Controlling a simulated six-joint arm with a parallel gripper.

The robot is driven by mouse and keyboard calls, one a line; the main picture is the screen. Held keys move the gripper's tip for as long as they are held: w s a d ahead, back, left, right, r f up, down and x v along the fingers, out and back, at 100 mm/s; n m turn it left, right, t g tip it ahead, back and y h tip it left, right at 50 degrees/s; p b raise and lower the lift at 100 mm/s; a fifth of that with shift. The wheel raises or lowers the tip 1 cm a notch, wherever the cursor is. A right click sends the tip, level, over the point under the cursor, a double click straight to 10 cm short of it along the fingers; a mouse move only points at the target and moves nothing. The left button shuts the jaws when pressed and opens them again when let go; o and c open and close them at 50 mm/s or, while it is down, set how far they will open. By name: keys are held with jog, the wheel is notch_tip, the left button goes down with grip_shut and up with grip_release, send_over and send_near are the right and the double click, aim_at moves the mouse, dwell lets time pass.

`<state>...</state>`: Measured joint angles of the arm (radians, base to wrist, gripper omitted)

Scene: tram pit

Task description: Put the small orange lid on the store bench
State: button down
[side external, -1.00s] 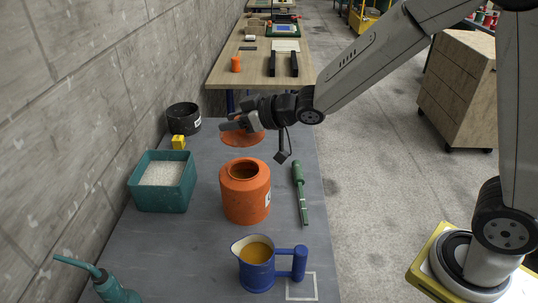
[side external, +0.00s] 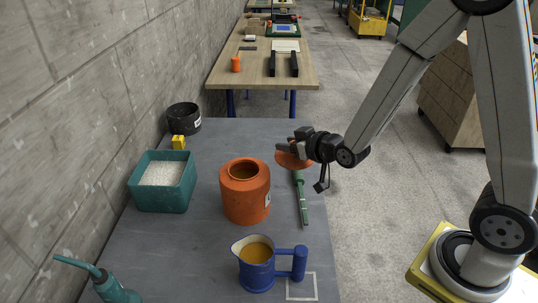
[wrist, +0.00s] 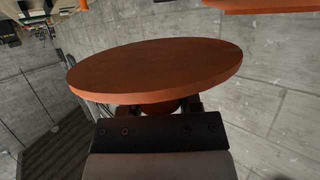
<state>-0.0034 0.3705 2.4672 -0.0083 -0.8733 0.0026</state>
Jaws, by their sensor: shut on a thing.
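My gripper (side external: 296,149) is shut on the small orange lid (side external: 294,159) and holds it above the right side of the grey bench (side external: 225,137). In the wrist view the lid (wrist: 155,68) is a flat round disc, gripped on its underside in that picture, with its knob mostly hidden. An open orange canister (side external: 245,198) stands on the grey bench, to the left of and nearer the camera than the lid. A wooden bench (side external: 250,70) stands beyond the grey one. I cannot tell which is called the store bench.
A green screwdriver-like tool (side external: 303,203) lies under the lid. A teal tub of white grains (side external: 160,198), yellow block (side external: 179,142), black pot (side external: 184,119), blue jug (side external: 257,272) and teal oil can (side external: 115,290) stand around. An orange cylinder (side external: 236,64) and black bars (side external: 282,65) occupy the wooden bench.

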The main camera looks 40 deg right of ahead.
jog(key=shift+s+d, duration=0.1)
jog(key=shift+d, duration=0.1)
jog(key=shift+a, duration=0.1)
dwell(0.4)
jog(key=w+a+r+n+g+y, duration=0.1)
jog(key=w+a+r+n+y, duration=0.4)
jog(key=a+r, duration=0.3)
jog(key=w+a, duration=0.1)
jog(key=a, duration=0.2)
jog(key=shift+a+r+y, duration=0.35)
jog(key=shift+a+y, duration=0.05)
jog(key=shift+w+f, duration=0.1)
jog(key=shift+f, duration=2.85)
jog(key=shift+f, duration=1.9)
jog(key=shift+f, duration=0.15)
jog(key=shift+c, duration=1.4)
grip_release()
